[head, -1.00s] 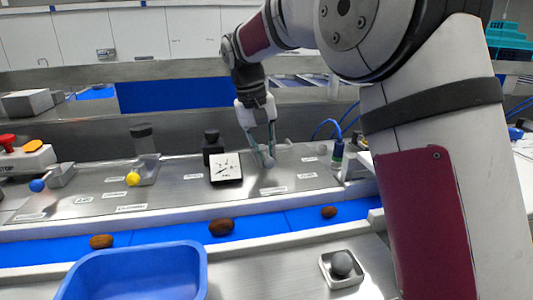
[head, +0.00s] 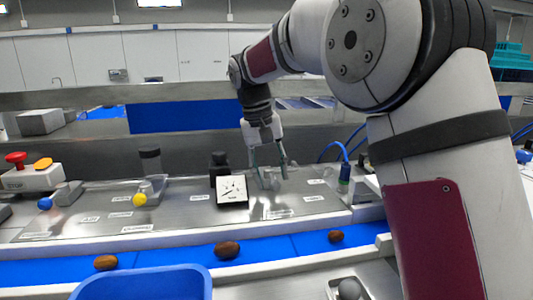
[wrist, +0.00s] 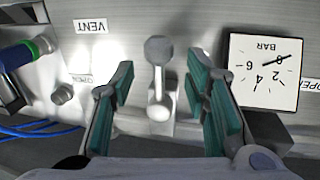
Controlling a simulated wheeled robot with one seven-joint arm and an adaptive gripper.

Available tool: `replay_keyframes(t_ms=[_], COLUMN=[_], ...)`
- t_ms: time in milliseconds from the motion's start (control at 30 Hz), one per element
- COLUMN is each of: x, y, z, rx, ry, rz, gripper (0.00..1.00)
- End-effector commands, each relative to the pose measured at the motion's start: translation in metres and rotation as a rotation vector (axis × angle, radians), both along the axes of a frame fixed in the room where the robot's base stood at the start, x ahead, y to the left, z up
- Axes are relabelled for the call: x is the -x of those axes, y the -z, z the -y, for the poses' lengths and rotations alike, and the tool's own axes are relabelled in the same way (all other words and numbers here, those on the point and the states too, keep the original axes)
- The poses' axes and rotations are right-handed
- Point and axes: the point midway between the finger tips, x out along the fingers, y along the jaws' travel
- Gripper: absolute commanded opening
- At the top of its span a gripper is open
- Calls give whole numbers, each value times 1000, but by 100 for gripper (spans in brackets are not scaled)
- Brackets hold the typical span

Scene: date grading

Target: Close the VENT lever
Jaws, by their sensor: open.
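The VENT lever (wrist: 158,52) has a round grey knob at the end of a short arm, with a pale rounded part nearer me in the wrist view. The VENT label (wrist: 92,27) is to its left there. My gripper (wrist: 160,85) is open, its teal-padded fingers on either side of the lever with clear gaps to both. In the head view my gripper (head: 270,170) points down at the steel panel, just right of the gauge. The lever (head: 271,182) is small there and partly hidden by the fingers.
A white square BAR gauge (wrist: 265,72) stands close to the right finger in the wrist view. A blue-and-green hose fitting (wrist: 30,50) is at the left. In the head view, a yellow-knobbed lever (head: 140,199) is farther left, and a blue belt (head: 180,254) carries brown dates in front.

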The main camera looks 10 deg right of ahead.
Motion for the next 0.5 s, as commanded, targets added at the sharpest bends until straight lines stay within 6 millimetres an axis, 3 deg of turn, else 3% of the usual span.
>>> replay_keyframes(t_ms=[300,500], x=[-1,-1], y=[-62,-93], z=[-13,-19], rx=[-2,-1], ry=[-1,0], rz=[6,2], gripper=[42,42])
